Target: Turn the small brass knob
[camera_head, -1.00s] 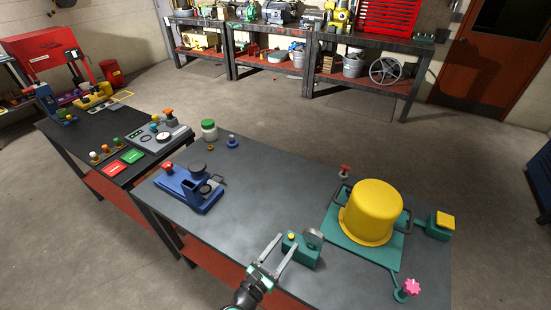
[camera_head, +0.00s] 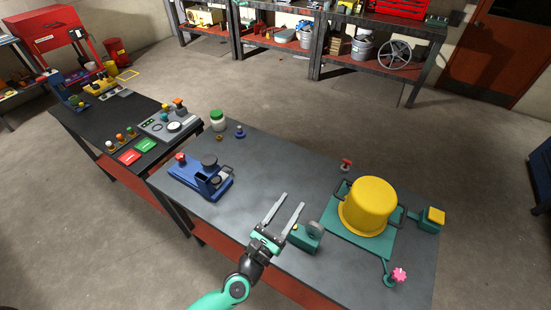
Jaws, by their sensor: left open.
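A small brass-coloured knob (camera_head: 220,138) stands on the dark table near its far left corner, just below a white jar with a green lid. It is too small to tell which way it is turned. My left gripper (camera_head: 293,200) is open and empty over the front middle of the table, its fingers pointing away from me. It is well to the right of and nearer than the brass knob, and not touching it. My right gripper is not in view.
A blue device (camera_head: 200,177) stands at the table's left. A small green box (camera_head: 306,239) with a grey disc is just right of my left gripper. A yellow pot (camera_head: 368,205) sits at the right. The table's middle is clear.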

